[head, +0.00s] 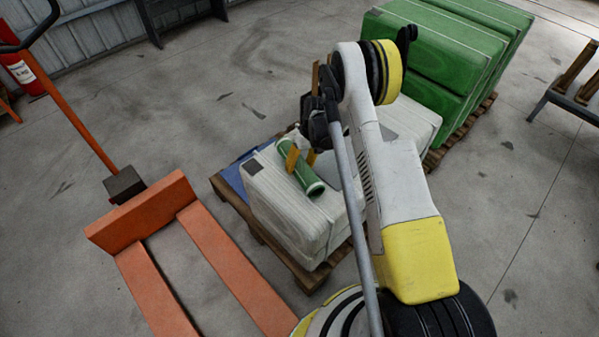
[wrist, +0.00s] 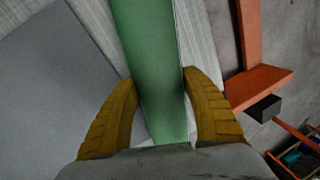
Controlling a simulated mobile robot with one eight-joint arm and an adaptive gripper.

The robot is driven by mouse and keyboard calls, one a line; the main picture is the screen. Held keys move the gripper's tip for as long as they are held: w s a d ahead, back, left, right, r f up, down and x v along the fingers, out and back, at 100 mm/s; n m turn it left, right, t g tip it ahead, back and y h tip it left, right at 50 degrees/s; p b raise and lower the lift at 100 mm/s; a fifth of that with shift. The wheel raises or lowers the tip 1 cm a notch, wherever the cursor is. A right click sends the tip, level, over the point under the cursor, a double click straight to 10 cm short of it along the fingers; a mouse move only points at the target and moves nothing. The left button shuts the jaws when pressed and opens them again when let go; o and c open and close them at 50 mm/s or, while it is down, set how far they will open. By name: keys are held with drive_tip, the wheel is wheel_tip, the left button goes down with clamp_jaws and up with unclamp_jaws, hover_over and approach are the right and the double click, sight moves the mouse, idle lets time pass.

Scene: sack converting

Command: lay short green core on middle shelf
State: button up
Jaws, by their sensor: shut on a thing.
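The short green core (head: 306,174) is a green tube with a pale end, lying slanted at the top of a white sack stack. It also shows in the wrist view (wrist: 150,50), running up between the yellow fingers. My gripper (head: 299,158) is shut on the core, with one finger on each side of it (wrist: 163,105). In the head view my arm hides part of the stack behind it. I cannot tell whether the core still touches the sacks. No middle shelf is visible in either view.
The white sacks (head: 285,215) sit on a wooden pallet (head: 262,232). An orange pallet truck (head: 140,215) stands at left. Green sacks (head: 440,55) are stacked at the back right. A dark metal frame with brown rollers (head: 562,95) is at the right edge. Open floor (head: 520,200) lies at right.

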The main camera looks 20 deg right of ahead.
wheel_tip(320, 180, down, 3)
drive_tip(key=shift+r+b, duration=0.15)
drive_tip(key=shift+b, duration=0.3)
drive_tip(key=shift+r, duration=0.15)
drive_tip(key=o, duration=1.4)
